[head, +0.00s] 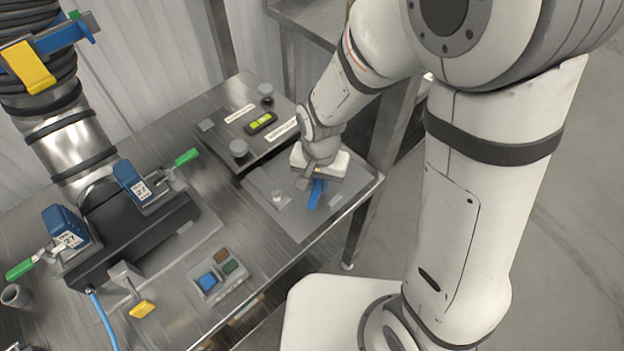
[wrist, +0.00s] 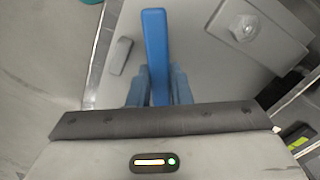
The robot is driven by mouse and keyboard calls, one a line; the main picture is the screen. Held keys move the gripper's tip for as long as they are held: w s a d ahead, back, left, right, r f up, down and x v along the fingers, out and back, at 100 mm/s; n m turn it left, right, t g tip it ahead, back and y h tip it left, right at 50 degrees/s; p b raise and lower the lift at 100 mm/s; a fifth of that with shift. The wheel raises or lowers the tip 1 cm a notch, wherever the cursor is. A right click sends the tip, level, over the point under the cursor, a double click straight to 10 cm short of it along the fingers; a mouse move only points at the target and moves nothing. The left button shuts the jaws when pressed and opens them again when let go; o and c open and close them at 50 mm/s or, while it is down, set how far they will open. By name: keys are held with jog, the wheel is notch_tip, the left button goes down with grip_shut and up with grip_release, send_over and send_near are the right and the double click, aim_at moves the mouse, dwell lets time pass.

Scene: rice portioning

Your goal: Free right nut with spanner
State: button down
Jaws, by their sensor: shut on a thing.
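The blue spanner (head: 315,195) is in my gripper (head: 317,181) over the grey plate (head: 300,226) at the table's right end. In the wrist view my gripper's fingers (wrist: 157,86) close on the spanner, and its long blue bar (wrist: 154,40) points away from the gripper. I cannot make out the spanner's jaw end. A nut (head: 279,197) sits on a square pad left of the gripper in the head view. In the wrist view the nut (wrist: 244,28) is right of the spanner, apart from it.
A black fixture with green-handled clamps (head: 188,157) and a small tray of coloured blocks (head: 218,275) stand to the left. The plate's front is clear.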

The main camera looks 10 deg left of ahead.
jog(key=shift+s+d, duration=0.1)
jog(key=shift+d, duration=0.1)
jog(key=shift+d+n, duration=0.8)
jog(key=shift+n, duration=0.3)
